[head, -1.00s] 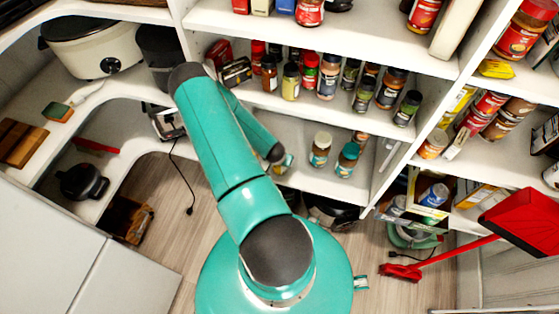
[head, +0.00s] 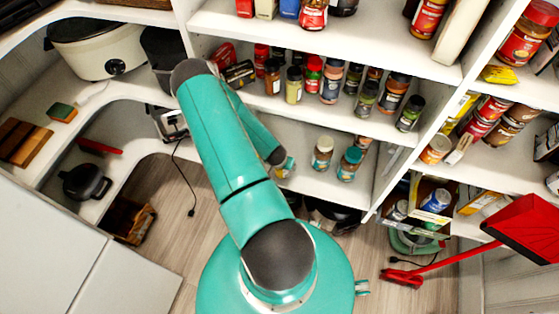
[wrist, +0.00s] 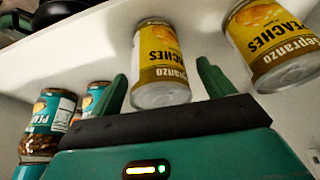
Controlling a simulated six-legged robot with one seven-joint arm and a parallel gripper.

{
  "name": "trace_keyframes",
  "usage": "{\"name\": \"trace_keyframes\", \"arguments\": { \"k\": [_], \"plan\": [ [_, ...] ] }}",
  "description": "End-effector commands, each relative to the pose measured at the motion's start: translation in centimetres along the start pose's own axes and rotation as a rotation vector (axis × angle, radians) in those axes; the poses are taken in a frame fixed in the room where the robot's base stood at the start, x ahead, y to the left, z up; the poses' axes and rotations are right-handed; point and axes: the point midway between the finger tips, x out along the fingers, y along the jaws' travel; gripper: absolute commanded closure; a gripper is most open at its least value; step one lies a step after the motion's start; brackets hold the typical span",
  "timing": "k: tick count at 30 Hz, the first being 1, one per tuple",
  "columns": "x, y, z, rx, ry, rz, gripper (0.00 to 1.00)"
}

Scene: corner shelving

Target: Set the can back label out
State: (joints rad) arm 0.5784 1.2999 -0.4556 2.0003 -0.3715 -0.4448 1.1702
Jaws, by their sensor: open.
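A second yellow peaches can (wrist: 272,45) is at the right, outside the fingers. In the head view my arm hides most of my gripper, and neither peaches can shows clearly there.
Jars with teal labels (wrist: 45,125) stand left of my gripper in the wrist view. A red dustpan (head: 520,225) is at the right. Wooden floor (head: 165,230) shows at lower left.

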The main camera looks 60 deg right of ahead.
Motion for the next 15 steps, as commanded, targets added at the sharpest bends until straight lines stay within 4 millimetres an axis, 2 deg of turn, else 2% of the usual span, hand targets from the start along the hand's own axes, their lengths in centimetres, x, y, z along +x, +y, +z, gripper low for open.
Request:
{"name": "trace_keyframes", "arguments": {
  "k": [6,15],
  "plan": [
    [-4.2,-0.1,-0.1,0.002,0.001,-0.002,0.19],
    [-9.4,-0.1,-0.1,0.002,0.002,-0.003,0.19]
  ]
}}
